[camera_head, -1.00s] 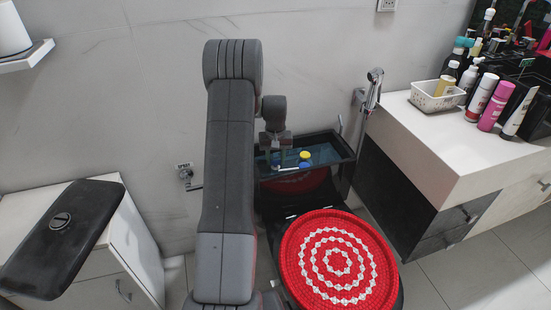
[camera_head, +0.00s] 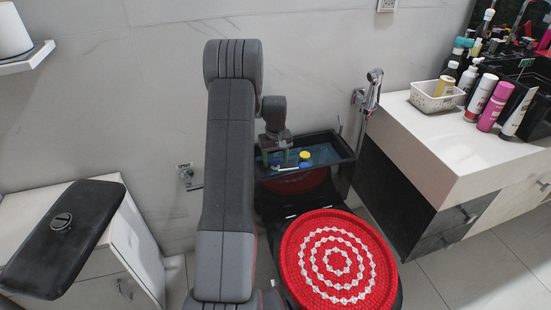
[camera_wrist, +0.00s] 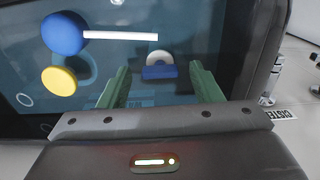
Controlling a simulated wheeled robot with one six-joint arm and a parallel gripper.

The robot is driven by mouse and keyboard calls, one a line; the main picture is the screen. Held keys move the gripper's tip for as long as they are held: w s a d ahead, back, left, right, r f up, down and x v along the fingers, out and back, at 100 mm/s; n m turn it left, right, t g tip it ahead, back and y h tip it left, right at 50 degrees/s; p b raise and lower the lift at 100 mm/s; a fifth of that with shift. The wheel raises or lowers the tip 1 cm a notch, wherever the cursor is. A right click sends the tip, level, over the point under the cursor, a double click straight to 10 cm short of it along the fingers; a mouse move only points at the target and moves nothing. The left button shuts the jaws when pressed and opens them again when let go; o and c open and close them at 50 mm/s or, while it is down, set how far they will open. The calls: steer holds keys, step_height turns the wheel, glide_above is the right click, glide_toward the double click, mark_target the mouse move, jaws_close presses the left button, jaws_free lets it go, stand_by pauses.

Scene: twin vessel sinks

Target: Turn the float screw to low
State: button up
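The open black cistern (camera_head: 338,146) stands behind the toilet, with bluish water inside. In the wrist view its inside shows a round blue part (camera_wrist: 62,34) with a white rod (camera_wrist: 120,36), a yellow round part (camera_wrist: 59,81), and a small blue block with a white arch (camera_wrist: 158,72). I cannot tell for sure which of these is the float screw. My gripper (camera_wrist: 159,66) is open, with one green finger on each side of the blue block and white arch in the picture; contact cannot be told. In the head view my gripper (camera_head: 276,157) is over the cistern's left part, beside the yellow part (camera_head: 305,155).
A red and white patterned toilet cover (camera_head: 340,262) lies in front. A black lid (camera_head: 62,238) rests on the left cabinet. A spray handle (camera_head: 372,90) hangs on the wall by the counter (camera_head: 455,150) with bottles. The cistern's rim is close around my gripper.

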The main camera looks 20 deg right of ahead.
steer(key=shift+r, duration=0.1)
step_height(320, 180, up, 14)
steer(key=p, duration=0.2)
stand_by(0.3)
steer(key=shift+f, duration=0.25)
step_height(320, 180, down, 14)
steer(key=shift+r+b, duration=0.15)
steer(key=shift+b, duration=0.9)
steer(key=shift+m, duration=0.3)
